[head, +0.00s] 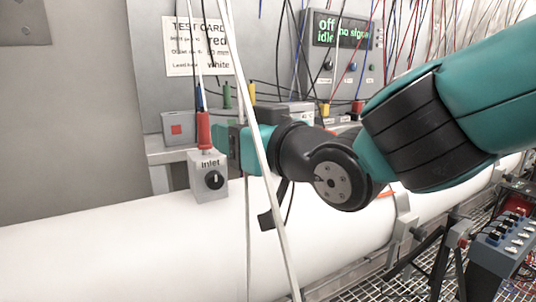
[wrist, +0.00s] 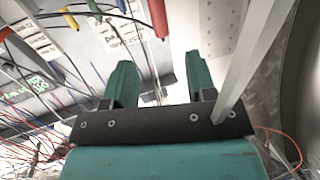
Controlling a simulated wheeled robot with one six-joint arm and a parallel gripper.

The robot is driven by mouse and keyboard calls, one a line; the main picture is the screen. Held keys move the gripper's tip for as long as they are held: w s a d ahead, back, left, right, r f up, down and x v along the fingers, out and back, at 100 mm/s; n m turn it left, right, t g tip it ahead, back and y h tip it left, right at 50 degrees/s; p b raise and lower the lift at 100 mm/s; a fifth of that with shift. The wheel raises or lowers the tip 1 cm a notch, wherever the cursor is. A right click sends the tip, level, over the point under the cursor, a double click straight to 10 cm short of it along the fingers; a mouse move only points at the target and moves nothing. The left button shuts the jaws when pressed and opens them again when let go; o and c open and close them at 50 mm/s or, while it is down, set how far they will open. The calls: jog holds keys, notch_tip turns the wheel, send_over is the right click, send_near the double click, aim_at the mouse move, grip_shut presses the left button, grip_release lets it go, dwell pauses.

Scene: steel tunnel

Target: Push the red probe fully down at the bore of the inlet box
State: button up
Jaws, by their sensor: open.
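The red probe (head: 204,131) stands upright on top of the grey inlet box (head: 209,182), with a light lead rising from it. The box carries an "Inlet" label and a black knob; its bore is hidden under the probe. My gripper (head: 222,149) is just right of the probe at about its lower height. In the wrist view my gripper (wrist: 161,84) has its two teal fingers apart, with nothing between them. A red tapered piece (wrist: 158,18), which looks like the probe, shows beyond the fingertips. I cannot tell whether a finger touches the probe.
A pale slanted strut (head: 258,140) crosses in front of my gripper; it also passes close by in the wrist view (wrist: 252,62). A panel (head: 342,45) reads "off", "idle", "no signal". A test card (head: 197,47) hangs behind. Many leads hang around. A white pipe (head: 120,245) runs below.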

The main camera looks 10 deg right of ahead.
jog(key=v, duration=0.6)
jog(key=shift+s, duration=0.2)
jog(key=shift+d, duration=0.1)
notch_tip(320, 180, down, 11)
jog(key=s+d+m+g+h, duration=0.1)
jog(key=s+d+g+h, duration=0.2)
jog(key=g, duration=0.4)
jog(key=s+d+f+n+g+h, duration=0.2)
jog(key=s+f+g, duration=0.3)
jog(key=s+g, duration=0.3)
jog(key=shift+s+d, duration=0.6)
jog(key=shift+s, duration=0.55)
